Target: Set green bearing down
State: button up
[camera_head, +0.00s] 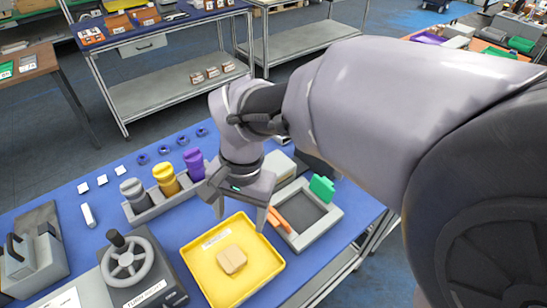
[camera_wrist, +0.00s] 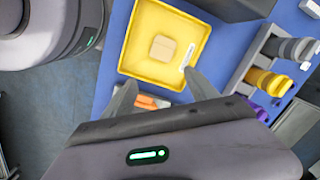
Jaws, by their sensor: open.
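A green piece (camera_head: 322,188) sits at the right side of a grey tray (camera_head: 332,221) on the blue table; I cannot tell whether it is the bearing. My gripper (camera_head: 240,212) is open, with its fingers apart and nothing between them. It hangs above the back edge of a yellow tray (camera_head: 203,247), to the left of the grey tray. In the wrist view, my fingers (camera_wrist: 160,80) point toward the yellow tray (camera_wrist: 134,58). The green piece does not show there.
A tan box (camera_head: 232,259) lies in the yellow tray. Orange pieces (camera_head: 281,219) lie at the grey tray's left side. A holder has grey, yellow (camera_head: 166,178) and purple (camera_head: 194,163) pieces. A handwheel unit (camera_head: 134,270) stands at front left. Several dark rings (camera_head: 164,149) lie behind.

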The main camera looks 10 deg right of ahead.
jog(key=s+d+r+t, duration=0.6)
jog(key=s+d+r, duration=0.1)
jog(key=d, duration=0.5)
jog(key=shift+s+d+y, duration=0.35)
jog(key=shift+s+y, duration=0.05)
jog(key=shift+s, duration=0.4)
jog(key=shift+f+b, duration=0.7)
jog(key=shift+b, duration=0.15)
